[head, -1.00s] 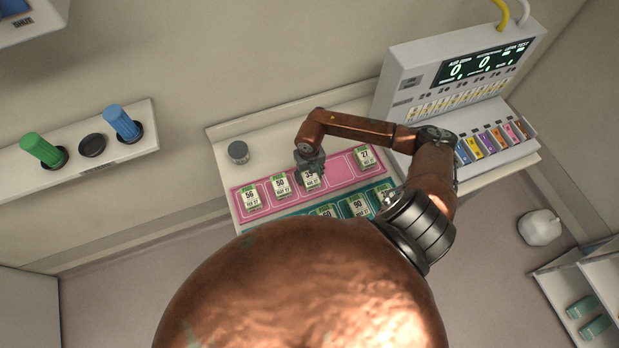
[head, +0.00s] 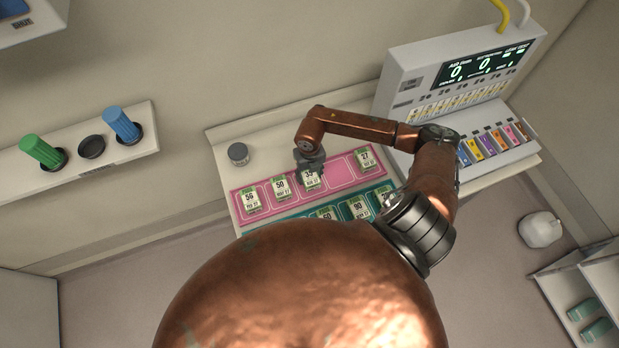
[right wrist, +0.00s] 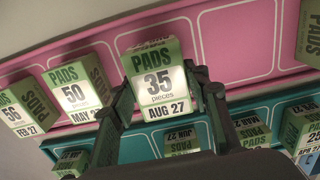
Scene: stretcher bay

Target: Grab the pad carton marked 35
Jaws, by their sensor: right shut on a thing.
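The pad carton marked 35 (right wrist: 158,85) is green and white and reads "PADS 35 pieces AUG 27" in the right wrist view. My right gripper (right wrist: 165,100) has a finger on each side of it and is shut on it. In the head view the carton (head: 311,179) is partly hidden under my right gripper (head: 309,162), over the pink mat (head: 335,172). Whether the carton is clear of the mat I cannot tell. My left gripper is not in view.
On the pink mat stand cartons marked 56 (head: 251,200), 50 (head: 282,187) and 27 (head: 366,158). A teal mat with more cartons, one marked 90 (head: 356,206), lies in front. A grey cylinder (head: 238,154) stands left; a display console (head: 455,75) stands right.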

